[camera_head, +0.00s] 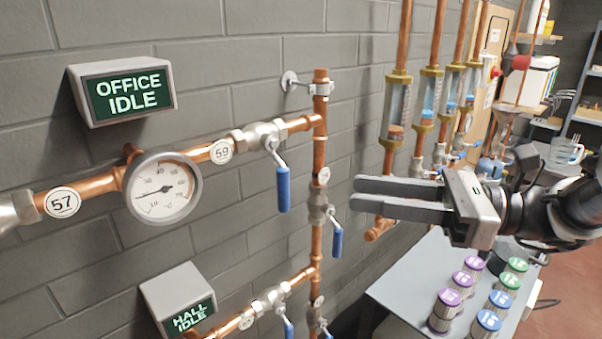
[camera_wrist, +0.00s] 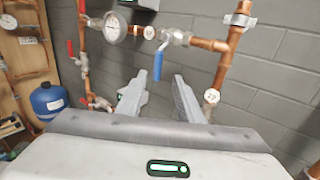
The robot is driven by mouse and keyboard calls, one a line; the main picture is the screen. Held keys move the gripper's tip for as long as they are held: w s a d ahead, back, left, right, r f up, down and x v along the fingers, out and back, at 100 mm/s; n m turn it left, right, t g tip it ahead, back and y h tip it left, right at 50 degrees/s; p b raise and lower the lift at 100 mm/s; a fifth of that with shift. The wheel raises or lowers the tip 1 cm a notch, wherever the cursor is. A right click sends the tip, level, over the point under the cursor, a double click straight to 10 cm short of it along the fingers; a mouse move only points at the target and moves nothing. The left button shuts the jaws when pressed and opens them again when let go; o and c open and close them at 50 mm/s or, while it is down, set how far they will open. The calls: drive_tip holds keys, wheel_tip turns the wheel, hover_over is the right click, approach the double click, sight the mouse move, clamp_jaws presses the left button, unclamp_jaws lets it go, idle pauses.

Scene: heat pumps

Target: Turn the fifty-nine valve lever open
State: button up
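The fifty-nine valve (camera_head: 262,137) is a silver valve on the upper copper pipe, beside a round white tag reading 59 (camera_head: 221,151). Its blue lever (camera_head: 284,189) hangs down, across the pipe's run. In the wrist view the valve (camera_wrist: 176,38) is ahead, and its lever (camera_wrist: 158,66) shows above the gap between my fingers. My gripper (camera_head: 357,193) is open and empty, to the right of the lever and apart from it in the head view. Both open fingers of my gripper (camera_wrist: 160,78) also show in the wrist view.
A lower valve with a blue lever (camera_head: 336,238) is on the vertical pipe (camera_head: 319,150). A dial gauge (camera_head: 164,188) and an "OFFICE IDLE" sign (camera_head: 125,92) are at left, with a "HALL IDLE" sign (camera_head: 181,300) below. A grey table (camera_head: 410,285) holds several capped jars.

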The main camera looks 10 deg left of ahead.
sight(279, 176)
drive_tip(key=w+a, duration=0.1)
drive_tip(key=a, duration=1.6)
drive_tip(key=shift+w, duration=0.35)
clamp_jaws()
